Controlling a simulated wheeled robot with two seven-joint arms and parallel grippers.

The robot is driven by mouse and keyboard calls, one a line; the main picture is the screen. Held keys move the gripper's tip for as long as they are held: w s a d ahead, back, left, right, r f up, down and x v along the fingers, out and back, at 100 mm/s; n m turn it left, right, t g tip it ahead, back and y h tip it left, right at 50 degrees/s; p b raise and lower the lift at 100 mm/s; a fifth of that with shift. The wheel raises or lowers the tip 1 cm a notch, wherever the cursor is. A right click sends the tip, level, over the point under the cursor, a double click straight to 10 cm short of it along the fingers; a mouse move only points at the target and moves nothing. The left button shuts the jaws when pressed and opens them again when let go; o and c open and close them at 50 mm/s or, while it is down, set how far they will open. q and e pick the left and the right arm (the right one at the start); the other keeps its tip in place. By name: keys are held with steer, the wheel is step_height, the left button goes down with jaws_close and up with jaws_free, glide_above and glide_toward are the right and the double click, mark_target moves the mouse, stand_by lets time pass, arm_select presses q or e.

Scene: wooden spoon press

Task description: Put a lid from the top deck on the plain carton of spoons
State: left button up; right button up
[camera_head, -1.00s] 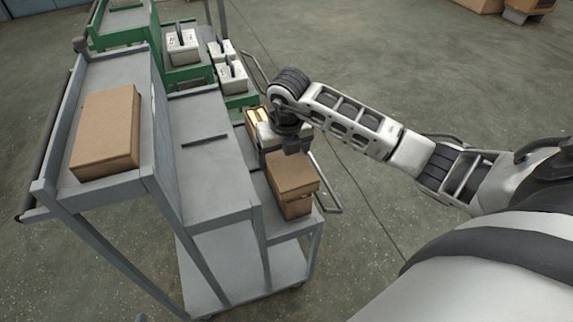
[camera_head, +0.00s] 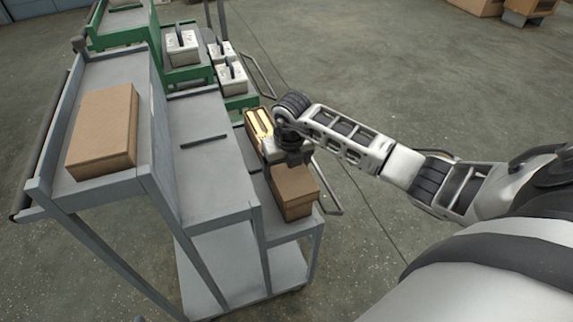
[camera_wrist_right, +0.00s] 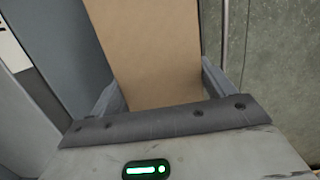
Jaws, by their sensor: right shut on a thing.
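A brown cardboard carton (camera_head: 300,206) stands on the low deck at the right of the grey cart. A brown lid (camera_head: 293,180) is on its top, with no clear gap between them; its far end is hidden by my right gripper (camera_head: 292,160). That gripper is shut on the lid. The wrist view shows the lid's plain brown top (camera_wrist_right: 150,55) between the two grey fingers. A further brown lid or stack of lids (camera_head: 104,125) lies on the top deck at left. My left gripper is not in view.
An open carton with yellowish spoons (camera_head: 258,124) stands just behind the gripper. The cart's middle deck (camera_head: 208,170) is bare. A green cart (camera_head: 190,75) with white boxes (camera_head: 183,46) stands behind. A grey handle (camera_head: 328,187) sticks out at the right.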

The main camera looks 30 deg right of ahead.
mark_target(289, 171)
steer(key=shift+f, duration=0.4)
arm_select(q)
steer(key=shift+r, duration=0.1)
arm_select(e)
steer(key=o, duration=0.9)
arm_select(q)
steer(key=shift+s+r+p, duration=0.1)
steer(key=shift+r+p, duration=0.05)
steer(key=shift+p, duration=0.8)
arm_select(e)
steer(key=r, duration=0.4)
steer(key=s+r, duration=0.1)
steer(key=r, duration=0.8)
steer(key=shift+s+a+r, duration=0.1)
steer(key=shift+s+a, duration=0.1)
steer(key=shift+s, duration=0.15)
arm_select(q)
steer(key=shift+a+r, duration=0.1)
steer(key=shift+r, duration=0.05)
